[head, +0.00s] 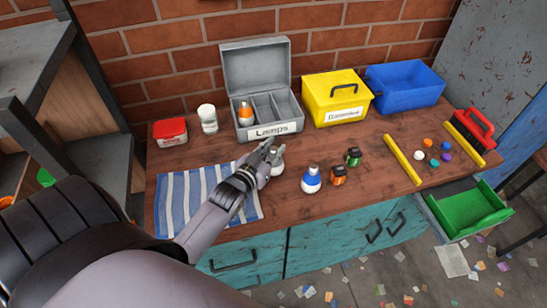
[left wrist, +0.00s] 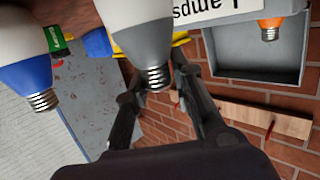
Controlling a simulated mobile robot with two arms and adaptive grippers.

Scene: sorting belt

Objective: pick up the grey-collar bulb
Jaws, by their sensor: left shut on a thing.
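The grey-collar bulb (head: 278,168) has a white globe and a metal screw cap pointing up, at the front middle of the table. It also shows large in the left wrist view (left wrist: 148,42), between my fingers. My left gripper (head: 270,154) is shut on it; its fingers also show in the left wrist view (left wrist: 158,88). The fingers partly hide the bulb in the head view, and I cannot tell whether it touches the table. My right gripper is not in view.
A blue-collar bulb (head: 311,181) stands just right. Orange (head: 338,176) and green (head: 353,157) small items are beyond it. The open grey Lamps box (head: 268,131) behind has an orange bulb (head: 245,113) in its left compartment. A striped cloth (head: 190,200) lies left.

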